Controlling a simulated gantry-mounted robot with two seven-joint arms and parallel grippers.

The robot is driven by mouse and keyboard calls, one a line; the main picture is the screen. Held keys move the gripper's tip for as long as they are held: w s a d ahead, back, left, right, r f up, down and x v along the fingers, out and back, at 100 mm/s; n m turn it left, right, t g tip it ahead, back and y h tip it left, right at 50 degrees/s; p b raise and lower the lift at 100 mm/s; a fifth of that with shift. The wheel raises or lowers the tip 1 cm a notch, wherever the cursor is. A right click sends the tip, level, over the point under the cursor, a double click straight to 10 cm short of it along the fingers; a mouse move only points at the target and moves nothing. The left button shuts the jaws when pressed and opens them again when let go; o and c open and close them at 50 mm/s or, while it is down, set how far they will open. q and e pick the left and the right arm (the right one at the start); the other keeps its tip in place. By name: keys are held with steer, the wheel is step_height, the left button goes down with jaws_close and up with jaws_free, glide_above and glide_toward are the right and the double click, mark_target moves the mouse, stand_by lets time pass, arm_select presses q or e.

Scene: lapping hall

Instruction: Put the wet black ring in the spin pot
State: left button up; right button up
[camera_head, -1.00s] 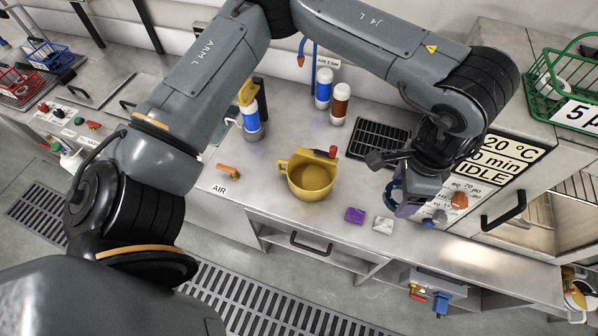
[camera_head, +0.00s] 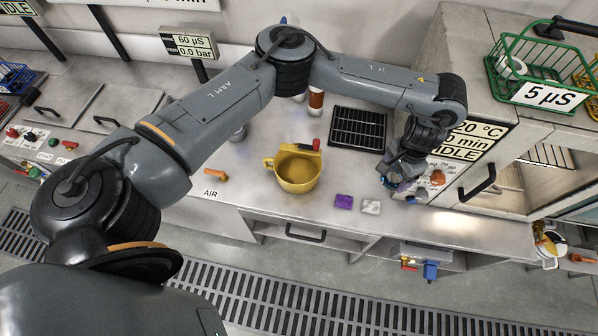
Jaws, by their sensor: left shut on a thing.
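The spin pot appears to be the yellow pot (camera_head: 298,170), with a side handle and a red-tipped part at its rim. It stands upright on the steel bench. My left gripper (camera_head: 390,181) is to the right of the pot, near the dark grid and the panel with knobs. It is shut on a small dark, bluish ring-like piece (camera_head: 384,182), mostly hidden by the gripper and small in the view. I cannot tell if it is wet. The pot's inside looks empty where I can see it. My right gripper is not in view.
A purple block (camera_head: 343,201) and a whitish block (camera_head: 370,207) lie near the bench's front edge. A black grid (camera_head: 358,129) is behind. An orange air nozzle (camera_head: 216,175) is left of the pot. A cabinet with a black handle (camera_head: 477,183) stands close right.

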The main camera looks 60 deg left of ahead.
arm_select(q)
steer(key=s+a+f+n+p, duration=0.2)
steer(key=s+a+f+n, duration=0.3)
steer(key=a+f, duration=0.7)
steer(key=n+b, duration=0.1)
steer(key=n, duration=0.1)
glide_above(296, 180)
step_height(296, 180, down, 11)
steer(key=shift+d+f, duration=0.15)
steer(key=shift+f, duration=0.05)
steer(key=shift+f+b, duration=0.95)
steer(key=shift+f, duration=1.15)
steer(key=shift+f, duration=0.1)
steer(key=o, duration=0.8)
steer(key=shift+o, duration=0.2)
